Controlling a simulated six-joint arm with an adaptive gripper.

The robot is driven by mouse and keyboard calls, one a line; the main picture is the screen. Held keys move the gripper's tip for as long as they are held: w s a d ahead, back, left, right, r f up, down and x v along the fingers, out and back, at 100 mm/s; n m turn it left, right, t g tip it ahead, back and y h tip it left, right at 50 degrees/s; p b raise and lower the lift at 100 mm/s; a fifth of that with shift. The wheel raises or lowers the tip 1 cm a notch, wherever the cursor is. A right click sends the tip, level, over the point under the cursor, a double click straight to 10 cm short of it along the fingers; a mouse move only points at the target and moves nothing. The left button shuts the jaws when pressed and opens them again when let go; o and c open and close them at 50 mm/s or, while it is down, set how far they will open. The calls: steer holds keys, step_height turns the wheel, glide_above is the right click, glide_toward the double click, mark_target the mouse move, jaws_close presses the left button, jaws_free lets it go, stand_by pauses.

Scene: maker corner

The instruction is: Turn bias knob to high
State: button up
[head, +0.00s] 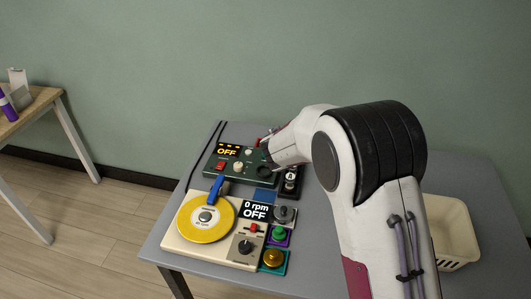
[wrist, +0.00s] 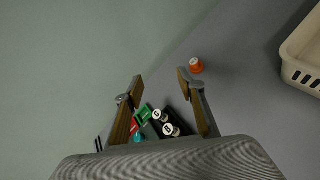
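My gripper (head: 268,151) is at the far side of the table, above the right end of a dark green box (head: 224,171) whose display reads OFF. In the wrist view my gripper (wrist: 164,91) is open, with nothing visible held between its fingers. The green box carries a pale knob (head: 238,166), a red switch (head: 221,165) and a dark knob (head: 264,168). I cannot read which knob is labelled bias, and my arm hides part of this area.
A cream turntable unit (head: 176,243) with a yellow disc (head: 205,220) and several small coloured knob blocks stand in front. An orange cap (wrist: 196,65) lies on the grey table (wrist: 235,90). A cream basket (head: 455,231) stands at the right.

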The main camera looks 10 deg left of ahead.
steer(key=w+a+f+n+t+y, duration=0.1)
steer(key=w+a+f+n+y, duration=0.1)
steer(key=a+f+n, duration=0.45)
steer(key=n+y, duration=0.3)
steer(key=n, duration=0.1)
glide_above(262, 171)
steer(key=shift+m, duration=0.25)
step_height(262, 171, down, 9)
steer(key=shift+a+f, duration=0.1)
steer(key=shift+w, duration=0.1)
steer(key=shift+x, duration=3.7)
steer(key=shift+c, duration=0.3)
steer(key=c, duration=1)
